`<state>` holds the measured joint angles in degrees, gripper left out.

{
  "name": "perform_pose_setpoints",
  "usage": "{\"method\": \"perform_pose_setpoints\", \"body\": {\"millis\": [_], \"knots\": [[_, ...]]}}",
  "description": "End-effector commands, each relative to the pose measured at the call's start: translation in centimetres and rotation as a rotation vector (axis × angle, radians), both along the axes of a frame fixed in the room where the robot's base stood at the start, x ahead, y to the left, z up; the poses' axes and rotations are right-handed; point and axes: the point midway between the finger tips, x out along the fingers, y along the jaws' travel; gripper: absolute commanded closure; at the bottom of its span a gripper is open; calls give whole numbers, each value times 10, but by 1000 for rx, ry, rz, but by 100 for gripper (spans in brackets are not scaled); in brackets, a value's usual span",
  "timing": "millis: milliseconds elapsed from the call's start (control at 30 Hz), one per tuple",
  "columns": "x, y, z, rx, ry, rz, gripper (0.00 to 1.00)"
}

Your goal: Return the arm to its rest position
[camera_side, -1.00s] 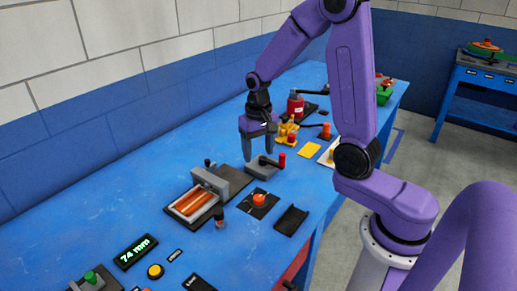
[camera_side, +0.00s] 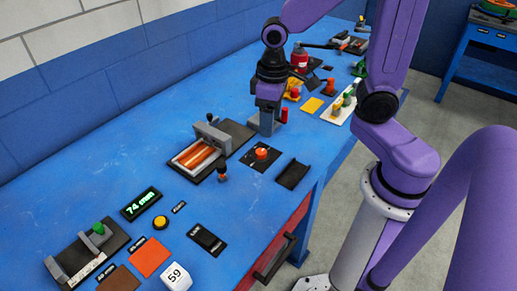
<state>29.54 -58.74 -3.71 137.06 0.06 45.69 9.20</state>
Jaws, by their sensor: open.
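My gripper (camera_side: 267,126) is at the end of the purple arm, pointing down over the middle of the blue bench (camera_side: 110,158). It is open, seen nearly edge-on. Its fingers are close in front of a device with a red-tipped handle (camera_side: 284,115), which they partly hide; I cannot tell whether they touch it. No object shows between the fingers.
Left of my gripper is a grey press-like fixture (camera_side: 203,148) with orange bars. A red button (camera_side: 261,154) and a black tray (camera_side: 292,174) lie in front. The bench's left back is clear.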

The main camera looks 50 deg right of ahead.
Motion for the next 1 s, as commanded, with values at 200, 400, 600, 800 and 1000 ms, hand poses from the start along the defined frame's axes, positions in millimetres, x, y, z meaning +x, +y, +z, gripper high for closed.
{"method": "perform_pose_setpoints", "body": {"millis": [200,400,600,800,1000], "knots": [[-41,11,8,2,-5,222,35],[-81,14,15,4,-8,418,35],[-119,13,19,6,-11,604,35],[-143,10,22,8,-12,720,35],[-149,9,23,7,-12,752,35]]}}
